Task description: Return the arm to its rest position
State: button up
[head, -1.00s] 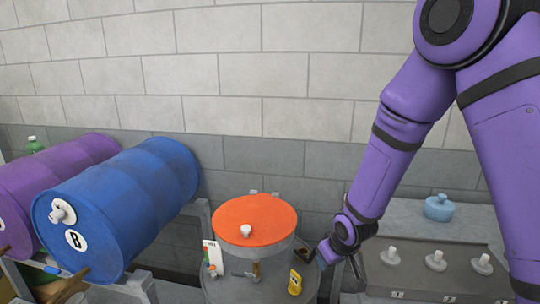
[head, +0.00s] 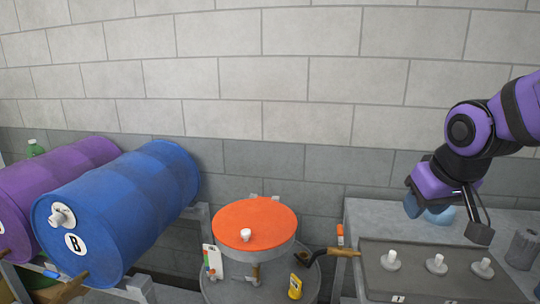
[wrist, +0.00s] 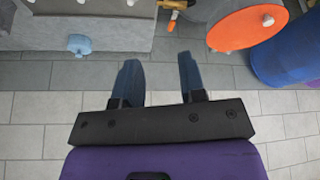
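My purple arm is raised and folded at the right of the head view. My gripper (head: 446,219) is above the grey bench on the right, in front of a light blue container in that view. The light blue container (wrist: 79,44) stands clear of the fingers in the wrist view.
A grey tray (head: 445,285) with several white plugs lies on the right bench. The orange-topped drum (head: 255,215), a yellow bottle (head: 295,287) and a wooden-handled tool (head: 343,252) are in the middle. A blue barrel (head: 120,205) is at the left. The wall space above is free.

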jog(key=s+d+r, duration=0.1)
jog(key=s+r, duration=0.1)
jog(key=s, duration=0.4)
jog(key=s+d+r+m, duration=0.1)
jog(key=s+r, duration=0.2)
jog(key=s, duration=0.3)
jog(key=shift+s+d+r+m, duration=0.2)
jog(key=shift+d+r+m, duration=0.05)
jog(key=shift+r+m, duration=0.05)
